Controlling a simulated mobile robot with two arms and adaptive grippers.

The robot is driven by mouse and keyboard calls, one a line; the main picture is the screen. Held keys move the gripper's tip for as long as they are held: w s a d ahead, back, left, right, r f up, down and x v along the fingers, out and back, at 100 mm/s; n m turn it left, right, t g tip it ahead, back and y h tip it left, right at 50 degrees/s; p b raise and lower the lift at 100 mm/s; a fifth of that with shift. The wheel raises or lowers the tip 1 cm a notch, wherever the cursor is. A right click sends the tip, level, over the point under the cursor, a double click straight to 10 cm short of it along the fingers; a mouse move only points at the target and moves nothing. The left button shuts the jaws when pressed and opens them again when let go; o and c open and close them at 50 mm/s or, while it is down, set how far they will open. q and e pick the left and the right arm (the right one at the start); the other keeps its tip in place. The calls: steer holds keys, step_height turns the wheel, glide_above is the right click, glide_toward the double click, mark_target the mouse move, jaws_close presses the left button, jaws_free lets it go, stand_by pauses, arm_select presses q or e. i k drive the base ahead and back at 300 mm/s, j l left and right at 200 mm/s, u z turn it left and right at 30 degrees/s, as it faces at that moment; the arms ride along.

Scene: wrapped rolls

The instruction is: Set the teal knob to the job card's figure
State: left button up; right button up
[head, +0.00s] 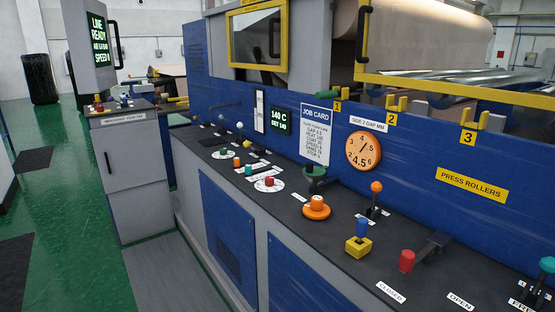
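The job card (317,135) is a white sheet on the blue machine face, with several lines of small print; the figures are too small to read surely. A small teal knob (248,171) stands on the dark console top, left of a white dial plate with a red knob. A larger teal ball-topped control (547,265) is at the far right edge, partly cut off. I cannot tell from the picture which of the two is meant, nor read either setting. Neither of my grippers is in view.
The console top (340,210) also bears an orange knob (316,208), a green knob (314,171), an orange-ball lever (376,187), a blue-and-yellow control (359,240) and a red knob (407,260). An orange gauge (363,150) shows 4.5. Green floor (75,220) is open at left.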

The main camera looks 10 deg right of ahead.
mark_target(248, 171)
steer(key=z, duration=0.35)
steer(key=i+j+z, duration=0.9)
steer(key=i+j, duration=0.05)
steer(key=j, duration=0.1)
